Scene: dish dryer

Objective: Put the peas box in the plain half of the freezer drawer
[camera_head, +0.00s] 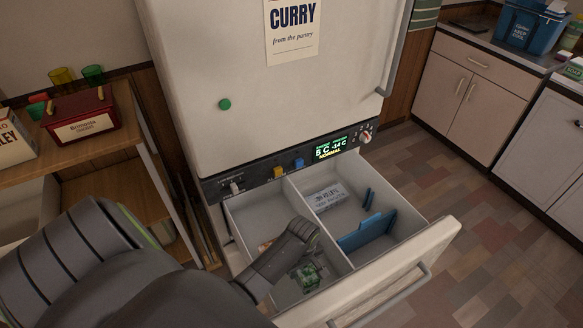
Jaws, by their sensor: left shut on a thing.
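The freezer drawer (437,238) is pulled open below the fridge door. A wall splits it into a left half without dividers and a right half with blue dividers (366,231) and a pale printed packet or label (326,198). My left gripper (303,262) reaches down into the left, plain half. It is shut on a small green box (309,279), which looks like the peas box. The gripper partly covers the box, and I cannot tell whether it touches the drawer floor. My right gripper is not in view.
An orange item (266,245) lies behind my arm in the left half, mostly hidden. The drawer's handle bar (392,298) sticks out in front. A red box (81,117) stands on a wooden shelf at left. A blue cooler (530,27) sits on the right counter.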

